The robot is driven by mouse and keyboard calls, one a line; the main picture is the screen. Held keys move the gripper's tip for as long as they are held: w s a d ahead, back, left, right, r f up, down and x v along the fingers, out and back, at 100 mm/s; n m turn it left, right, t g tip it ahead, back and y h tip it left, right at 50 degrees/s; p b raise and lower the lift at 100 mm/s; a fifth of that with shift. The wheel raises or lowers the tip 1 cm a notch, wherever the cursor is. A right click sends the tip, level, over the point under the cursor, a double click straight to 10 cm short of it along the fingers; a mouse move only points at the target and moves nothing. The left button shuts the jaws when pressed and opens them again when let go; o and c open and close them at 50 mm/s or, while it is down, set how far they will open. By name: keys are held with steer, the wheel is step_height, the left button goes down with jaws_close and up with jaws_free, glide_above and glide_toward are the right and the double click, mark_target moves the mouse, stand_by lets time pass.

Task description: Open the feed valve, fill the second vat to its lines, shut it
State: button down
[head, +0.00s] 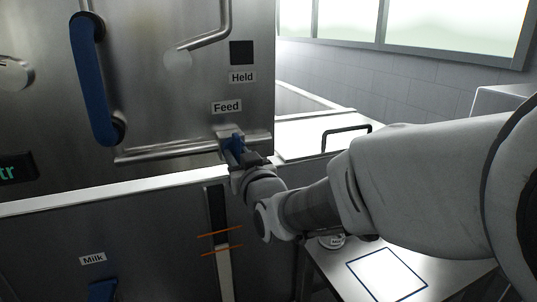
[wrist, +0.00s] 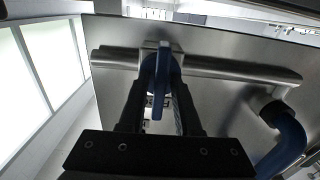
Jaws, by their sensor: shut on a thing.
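The feed valve has a small blue handle (head: 236,143) on a steel pipe (head: 170,152) under the "Feed" label (head: 227,107). My gripper (head: 240,160) is shut on this handle; in the wrist view the blue handle (wrist: 162,72) sits between my two dark fingers. I cannot tell whether the valve is open. Below, the vat front has an upright sight gauge (head: 217,215) with two slanted orange lines (head: 220,242). White fill shows in the gauge's lower part, its top close to the lower orange line; above it the gauge is dark.
A large blue handle (head: 94,80) stands on the steel panel at upper left. A "Milk" label (head: 93,258) sits above another blue part (head: 102,291). A side table (head: 345,270) with a blue-outlined square stands lower right. A "Held" label (head: 242,77) is above Feed.

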steer(key=c, duration=0.9)
jaws_free()
steer(key=shift+o, duration=0.2)
steer(key=b+v, duration=0.7)
steer(key=v, duration=1)
steer(key=shift+s, duration=0.2)
steer(key=shift+d, duration=0.1)
